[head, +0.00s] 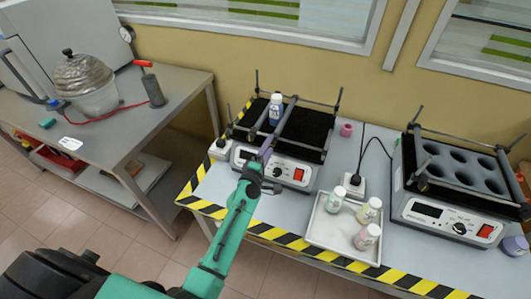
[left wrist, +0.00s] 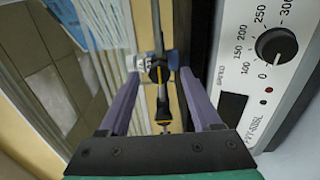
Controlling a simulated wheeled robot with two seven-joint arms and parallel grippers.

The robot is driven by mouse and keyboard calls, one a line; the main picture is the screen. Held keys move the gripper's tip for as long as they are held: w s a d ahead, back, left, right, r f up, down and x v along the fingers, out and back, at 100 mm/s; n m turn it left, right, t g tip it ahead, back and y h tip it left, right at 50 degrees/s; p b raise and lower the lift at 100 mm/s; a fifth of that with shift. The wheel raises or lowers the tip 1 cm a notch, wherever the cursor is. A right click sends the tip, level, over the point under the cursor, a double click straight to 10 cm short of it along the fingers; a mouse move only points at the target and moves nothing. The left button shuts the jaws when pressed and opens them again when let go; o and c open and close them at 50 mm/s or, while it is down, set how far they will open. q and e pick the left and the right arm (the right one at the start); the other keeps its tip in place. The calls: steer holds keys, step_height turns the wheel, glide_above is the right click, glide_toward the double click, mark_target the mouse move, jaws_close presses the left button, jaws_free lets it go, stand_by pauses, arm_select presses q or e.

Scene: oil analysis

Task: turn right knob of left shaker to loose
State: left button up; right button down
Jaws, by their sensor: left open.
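The left shaker (head: 297,174) stands on the bench, with a dark platform, clamp bars and a front panel with a dial (head: 277,172) and red switch. A black knob (head: 221,142) is at the left end of its front bar; I cannot clearly make out the right one. My left gripper (head: 265,153) is open in front of the shaker's front edge. In the left wrist view, a dark knob (left wrist: 158,72) on a rod shows beyond and between the open fingers, apart from them. I cannot tell which knob it is. The dial (left wrist: 276,46) lies right of the fingers there. My right gripper is out of view.
A capped bottle (head: 275,108) stands on the left shaker. Striped tape (head: 290,241) marks the bench's front edge. A grey side table (head: 140,120) stands at left.

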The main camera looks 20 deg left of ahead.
arm_select(q)
steer(key=s+b, duration=0.2)
steer(key=s, duration=1.2)
steer(key=shift+s+a, duration=0.2)
steer(key=shift+a, duration=0.25)
